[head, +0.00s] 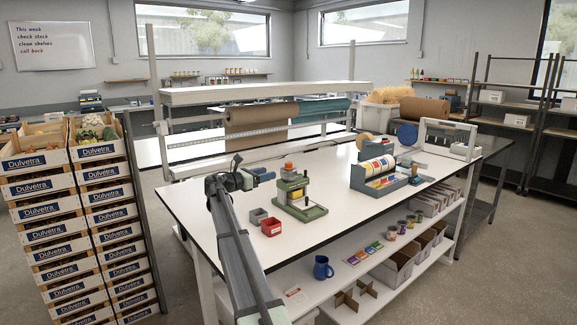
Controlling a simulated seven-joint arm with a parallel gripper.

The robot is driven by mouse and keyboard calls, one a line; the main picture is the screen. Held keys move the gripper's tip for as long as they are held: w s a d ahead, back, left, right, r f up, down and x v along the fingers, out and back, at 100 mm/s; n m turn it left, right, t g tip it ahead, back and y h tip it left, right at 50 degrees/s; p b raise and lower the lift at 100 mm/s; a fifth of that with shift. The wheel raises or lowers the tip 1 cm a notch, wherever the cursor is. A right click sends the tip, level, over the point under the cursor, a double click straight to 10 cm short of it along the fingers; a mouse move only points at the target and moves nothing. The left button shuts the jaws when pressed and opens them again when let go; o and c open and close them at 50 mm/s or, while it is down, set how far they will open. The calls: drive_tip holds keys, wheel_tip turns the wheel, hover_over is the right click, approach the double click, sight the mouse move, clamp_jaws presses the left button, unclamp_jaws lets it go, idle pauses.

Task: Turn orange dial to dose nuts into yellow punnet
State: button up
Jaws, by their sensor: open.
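A small green dispenser (302,211) stands on the white bench, with an orange dial-like part (288,167) at its top. A yellow shape (297,194) shows low in the dispenser's frame; it may be the yellow punnet, but it is too small to be sure. Nuts cannot be made out.
A red punnet (271,227) and a grey punnet (258,215) stand left of the dispenser, near the bench's front edge. A label-roll holder (372,184) stands to the right. Paper rolls (262,116) hang behind. The white bench top (335,205) is clear between dispenser and holder.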

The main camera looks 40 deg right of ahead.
sight(286, 164)
drive_tip(key=shift+n+t, duration=0.3)
drive_tip(key=shift+t, duration=0.3)
drive_tip(key=w+d, duration=0.1)
drive_tip(key=d, duration=0.8)
drive_tip(key=w+d, duration=0.1)
drive_tip(key=d, duration=0.3)
drive_tip(key=shift+w+d+r, duration=0.15)
drive_tip(key=shift+w+d, duration=0.2)
drive_tip(key=shift+d, duration=0.05)
drive_tip(key=c, duration=0.9)
